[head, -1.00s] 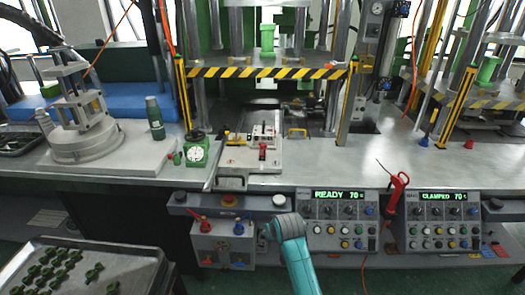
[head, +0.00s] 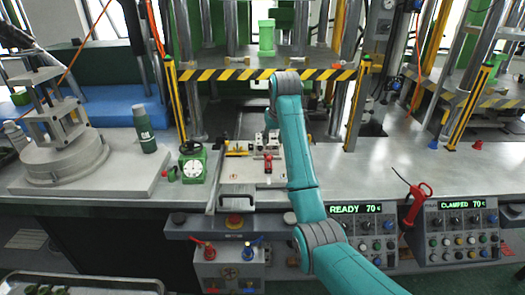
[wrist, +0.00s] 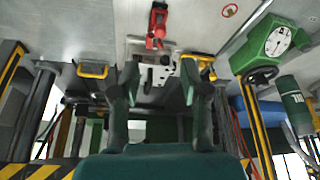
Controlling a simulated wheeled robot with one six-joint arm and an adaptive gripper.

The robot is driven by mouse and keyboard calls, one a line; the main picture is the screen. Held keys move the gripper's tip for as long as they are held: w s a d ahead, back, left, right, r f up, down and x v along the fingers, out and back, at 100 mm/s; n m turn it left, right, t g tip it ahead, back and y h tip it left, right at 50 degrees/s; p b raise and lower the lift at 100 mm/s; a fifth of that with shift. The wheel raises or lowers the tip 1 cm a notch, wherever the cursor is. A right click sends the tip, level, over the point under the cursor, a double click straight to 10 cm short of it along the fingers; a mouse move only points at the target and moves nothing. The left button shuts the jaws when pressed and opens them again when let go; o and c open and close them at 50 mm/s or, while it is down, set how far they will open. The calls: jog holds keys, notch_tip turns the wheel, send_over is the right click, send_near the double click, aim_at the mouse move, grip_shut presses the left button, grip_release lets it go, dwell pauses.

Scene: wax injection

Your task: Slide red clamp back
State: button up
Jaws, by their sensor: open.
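The red clamp (head: 268,163) sits on the front part of the light metal mould plate (head: 240,178), below the press. In the wrist view, which is upside down, the red clamp (wrist: 157,25) shows near the top centre, with a white and grey block (wrist: 154,68) next to it. My gripper (wrist: 162,88) is open, its two fingers apart, with nothing held between them. The clamp lies beyond the fingertips, apart from them. In the head view my teal arm passes just right of the clamp, and my gripper cannot be clearly made out.
A striped bar (head: 225,74) crosses above. Panels reading READY (head: 355,209) and CLAMPED (head: 468,205) line the front. A red tool (head: 416,200) hangs between the panels.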

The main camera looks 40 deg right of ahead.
aim_at(269, 157)
jog(key=x, duration=1)
jog(key=shift+w+f, duration=0.1)
jog(key=shift+f, duration=0.2)
grip_shut()
